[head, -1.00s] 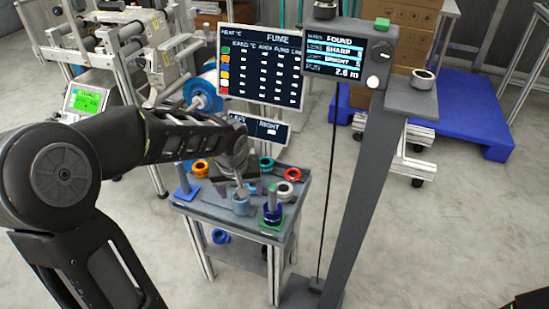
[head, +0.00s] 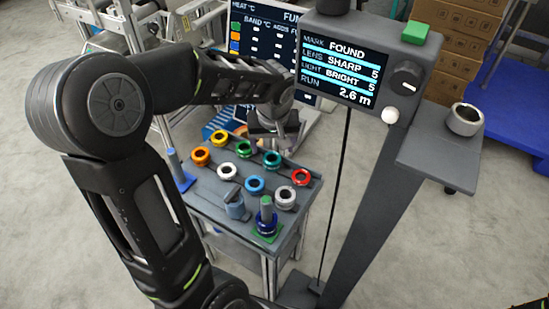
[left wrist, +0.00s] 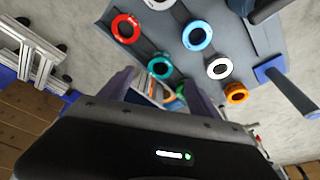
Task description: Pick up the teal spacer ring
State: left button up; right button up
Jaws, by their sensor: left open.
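The teal spacer ring (head: 271,159) lies on the grey table near its back edge, between the green ring (head: 243,149) and the red ring (head: 301,177). My left gripper (head: 274,140) is open and empty, just above and behind the teal ring. In the left wrist view the teal ring (left wrist: 160,67) shows between the two spread fingers of the left gripper (left wrist: 161,80), not visibly touching either. The green ring is partly hidden there by the gripper. My right gripper is not in view.
Orange (head: 201,156), yellow (head: 220,138), white (head: 227,172), blue (head: 254,184) and pale grey (head: 285,195) rings lie close by. A blue post (head: 173,165) and a green-based post with a dark blue ring (head: 266,224) stand at the table's edges. A grey column with a screen (head: 345,70) rises at right.

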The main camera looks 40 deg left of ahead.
aim_at(272, 156)
pick_arm(q)
jog(key=shift+b+x, duration=0.3)
jog(key=shift+x, duration=1.05)
jog(key=shift+b+x, duration=0.8)
jog(key=shift+x, duration=1.85)
jog(key=shift+a+r, duration=0.1)
jog(key=shift+c, duration=0.5)
jog(key=c, duration=1.4)
jog(key=shift+r, duration=0.2)
jog(key=shift+c, duration=0.2)
